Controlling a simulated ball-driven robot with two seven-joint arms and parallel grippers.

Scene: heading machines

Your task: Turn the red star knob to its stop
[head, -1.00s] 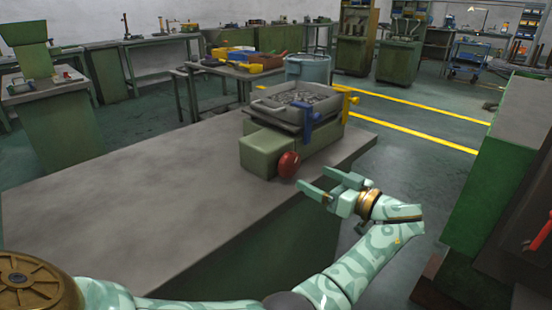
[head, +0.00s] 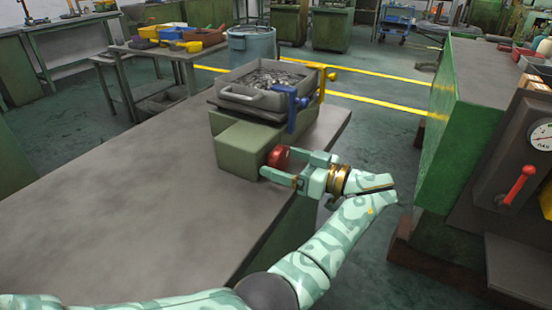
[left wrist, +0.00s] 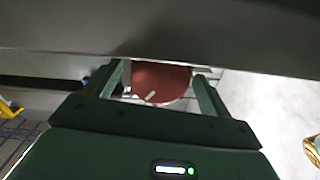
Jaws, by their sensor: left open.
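The red star knob (head: 279,157) is on the front right side of a green box-shaped machine (head: 247,148) on the grey bench. My left gripper (head: 287,168) is open at the knob, with one finger in front of it and one behind in the head view. In the left wrist view the red knob (left wrist: 160,82) shows between the two open fingers (left wrist: 162,92), with a pale mark near its lower edge. Its upper part is cut off by a grey edge. I cannot tell whether a finger touches it. My right gripper is not in view.
A metal tray of small parts (head: 236,95) sits on the machine, with a blue lever (head: 292,107) and a yellow lever (head: 324,79) beside it. The bench top (head: 120,215) is clear at left. A green cabinet (head: 455,130) and a panel with a red handle (head: 519,184) stand at right.

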